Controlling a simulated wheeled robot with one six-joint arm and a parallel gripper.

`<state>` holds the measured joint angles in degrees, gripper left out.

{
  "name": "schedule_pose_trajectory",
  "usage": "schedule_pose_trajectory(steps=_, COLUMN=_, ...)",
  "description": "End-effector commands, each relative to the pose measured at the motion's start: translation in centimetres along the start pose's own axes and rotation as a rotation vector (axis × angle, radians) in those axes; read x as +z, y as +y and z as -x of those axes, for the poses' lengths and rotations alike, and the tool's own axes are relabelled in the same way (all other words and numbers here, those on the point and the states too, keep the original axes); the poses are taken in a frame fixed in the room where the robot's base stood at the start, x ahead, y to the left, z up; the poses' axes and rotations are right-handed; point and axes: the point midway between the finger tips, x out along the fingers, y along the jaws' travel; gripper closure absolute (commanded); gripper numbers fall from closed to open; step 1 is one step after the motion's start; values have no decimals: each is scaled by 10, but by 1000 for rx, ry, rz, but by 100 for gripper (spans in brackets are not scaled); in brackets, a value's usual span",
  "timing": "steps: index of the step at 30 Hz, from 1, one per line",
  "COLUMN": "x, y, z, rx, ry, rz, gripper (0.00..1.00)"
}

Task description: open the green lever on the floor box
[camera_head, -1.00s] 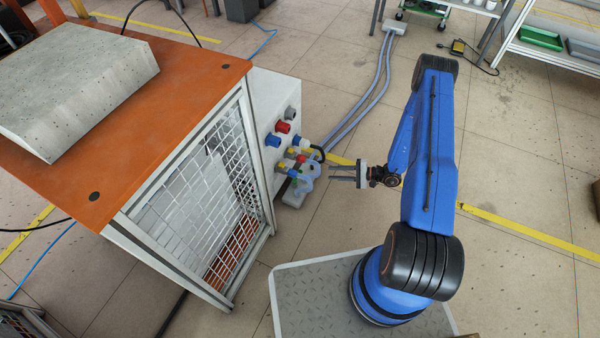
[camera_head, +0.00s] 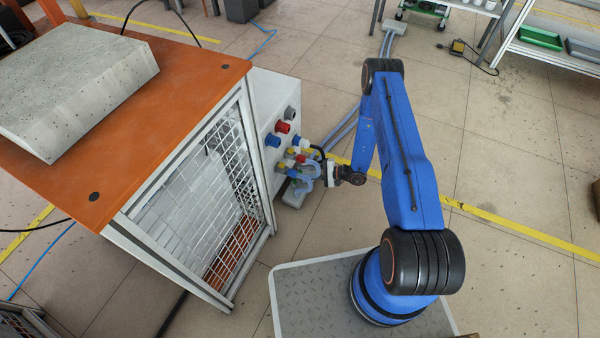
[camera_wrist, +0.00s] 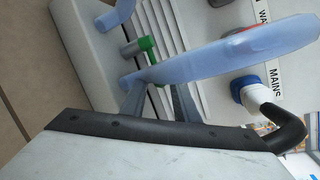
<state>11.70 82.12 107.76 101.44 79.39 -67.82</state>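The green lever (camera_wrist: 138,46) shows in the wrist view as a short green handle with a grey end, in front of a pale ribbed surface.
A black bent hose (camera_wrist: 285,125) lies right of my gripper in the wrist view. The floor right of my arm is open.

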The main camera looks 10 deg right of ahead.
Motion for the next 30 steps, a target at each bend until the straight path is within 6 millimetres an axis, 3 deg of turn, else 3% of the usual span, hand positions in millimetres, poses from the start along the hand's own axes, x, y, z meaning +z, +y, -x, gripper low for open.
schedule_pose_trajectory(steps=6, x=0, y=0, z=-19, rx=0, ry=-1, rz=0, gripper=72)
schedule_pose_trajectory(steps=17, x=0, y=0, z=-22, rx=0, ry=1, rz=0, gripper=72)
schedule_pose_trajectory(steps=20, x=0, y=0, z=-22, rx=0, ry=1, rz=0, gripper=96)
schedule_pose_trajectory(steps=21, x=0, y=0, z=-22, rx=0, ry=1, rz=0, gripper=100)
schedule_pose_trajectory(steps=30, x=2, y=2, z=-21, rx=-5, ry=8, rz=-4, gripper=100)
